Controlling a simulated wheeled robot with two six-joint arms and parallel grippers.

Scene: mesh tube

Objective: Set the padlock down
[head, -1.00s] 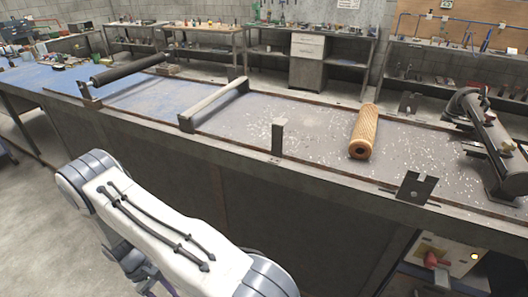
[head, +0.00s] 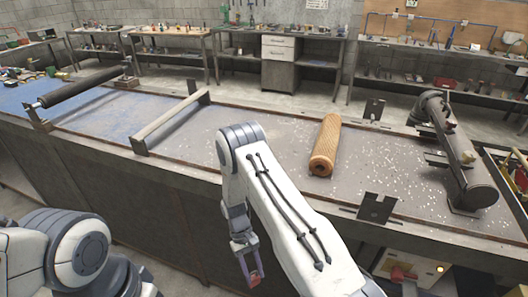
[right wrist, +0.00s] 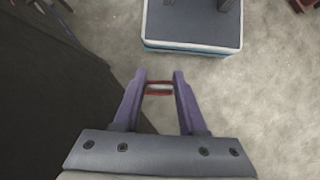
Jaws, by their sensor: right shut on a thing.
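My right gripper (head: 250,268) hangs in front of the long bench, below the level of its top, pointing down. It is shut on the padlock (head: 255,281), a small red thing between the fingertips. In the right wrist view, the purple fingers of the right gripper (right wrist: 159,82) hold the red padlock (right wrist: 159,92) across the gap, with the grey floor below. Its finer shape is too small to tell. My left gripper is not in view; only white arm parts show at the lower left.
The long bench (head: 225,180) runs across the view. On it are a patterned tan tube (head: 325,145), a black roller (head: 85,85), a crossbar (head: 170,122) and a dark metal fixture (head: 460,165). The bench's middle surface is mostly free.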

